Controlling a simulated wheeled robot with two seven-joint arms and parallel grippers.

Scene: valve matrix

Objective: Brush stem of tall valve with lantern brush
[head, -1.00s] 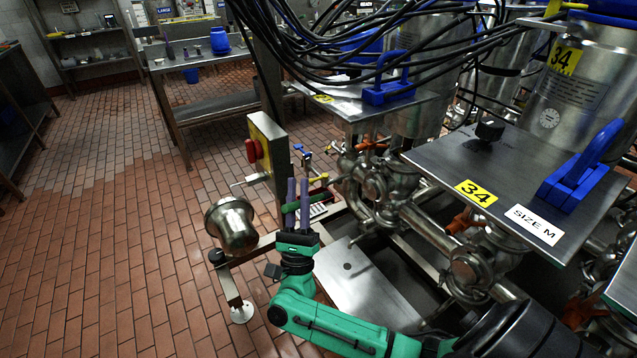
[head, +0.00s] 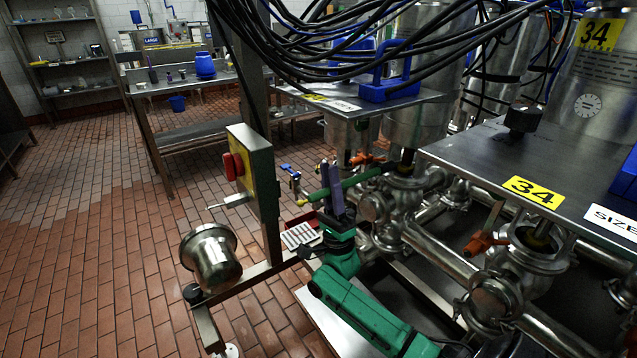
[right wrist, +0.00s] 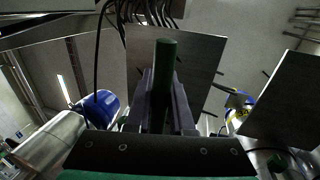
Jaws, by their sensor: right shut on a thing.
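My right gripper (head: 333,192), on a green arm, has its two purple fingers shut on a green rod (head: 358,182), which looks like the brush's handle. The rod lies crosswise, its right end near the steel valves; I cannot make out bristles. In the right wrist view the green rod (right wrist: 165,75) stands between the fingers (right wrist: 165,108). Steel valve bodies stand just right of the gripper, one (head: 405,195) close to the rod and another (head: 530,247) further right with an open top. I cannot tell which is the tall valve. My left gripper is out of view.
A steel plate with a yellow 34 label (head: 534,191) overhangs the valves at right. A post with a yellow box and red knob (head: 233,166) and a steel cup (head: 211,257) stand left of the gripper. Black cables hang above. Tiled floor (head: 90,260) is free at left.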

